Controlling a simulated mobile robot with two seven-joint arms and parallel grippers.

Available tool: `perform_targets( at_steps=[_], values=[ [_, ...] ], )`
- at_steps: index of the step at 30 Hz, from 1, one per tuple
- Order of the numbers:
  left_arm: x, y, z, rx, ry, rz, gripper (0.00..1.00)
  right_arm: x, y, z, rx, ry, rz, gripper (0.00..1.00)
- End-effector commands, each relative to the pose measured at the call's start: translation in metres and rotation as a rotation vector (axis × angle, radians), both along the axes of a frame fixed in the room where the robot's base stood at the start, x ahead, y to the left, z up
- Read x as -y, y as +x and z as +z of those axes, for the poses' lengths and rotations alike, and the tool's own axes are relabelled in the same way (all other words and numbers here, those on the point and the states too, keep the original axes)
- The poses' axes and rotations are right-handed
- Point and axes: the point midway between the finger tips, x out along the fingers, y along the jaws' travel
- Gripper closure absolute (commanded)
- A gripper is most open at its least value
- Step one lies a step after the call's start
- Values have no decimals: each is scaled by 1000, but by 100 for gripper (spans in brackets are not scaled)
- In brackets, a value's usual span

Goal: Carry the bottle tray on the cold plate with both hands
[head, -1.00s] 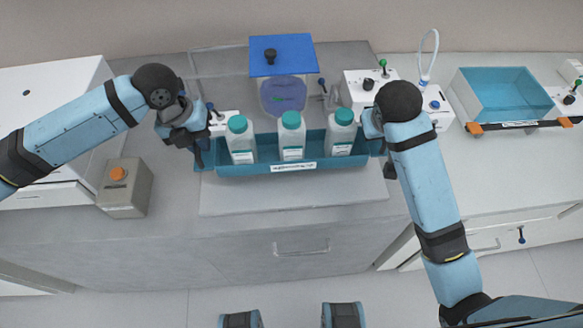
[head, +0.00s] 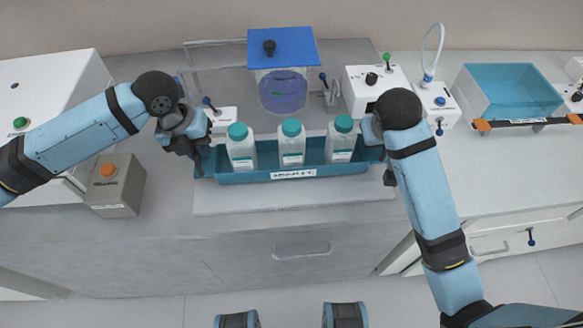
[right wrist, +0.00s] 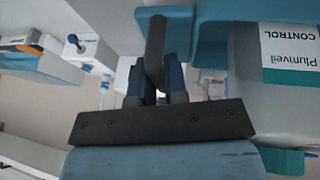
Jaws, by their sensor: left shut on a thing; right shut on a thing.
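The teal bottle tray (head: 240,177) holds three white bottles with teal caps: left (head: 241,150), middle (head: 292,146) and right (head: 341,142). They stand upright. It is over the pale flat plate (head: 300,198) on the counter; I cannot tell whether they touch. My left gripper (head: 203,166) is shut at the tray's left end. My right gripper (head: 380,152) is shut at its right end, with the grip itself partly hidden by my arm. In the right wrist view my right gripper (right wrist: 157,88) is closed around a dark handle bar (right wrist: 156,45), beside a labelled bottle (right wrist: 285,85).
A blue-lidded clear tank (head: 283,90) stands just behind the tray, with white valve boxes (head: 374,88) right of it. A grey box with an orange button (head: 117,187) is at left. A teal open bin (head: 510,92) is at right.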

Motion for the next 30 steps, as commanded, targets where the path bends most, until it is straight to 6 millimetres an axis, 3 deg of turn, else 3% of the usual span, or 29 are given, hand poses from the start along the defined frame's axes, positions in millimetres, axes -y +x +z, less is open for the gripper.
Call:
perform_targets(
  at_steps=[4,5,7,8,16,20,30],
  values=[
    [-2,1,-13,0,4,3,100,2,0,-12,2,-3,-4,100],
    [-2,1,-9,0,4,3,80,2,0,-9,1,-3,-5,80],
    [-2,1,-8,0,4,3,64,2,0,-8,0,-3,-4,64],
    [-2,1,-8,-1,4,3,61,2,0,-8,0,-2,-3,61],
    [-1,0,-7,1,1,1,61,1,0,-8,0,-1,-1,61],
    [-3,1,4,3,2,2,61,0,0,-8,0,-1,-1,61],
    [-17,1,72,3,2,3,61,0,0,-8,0,0,0,61]
  ],
)
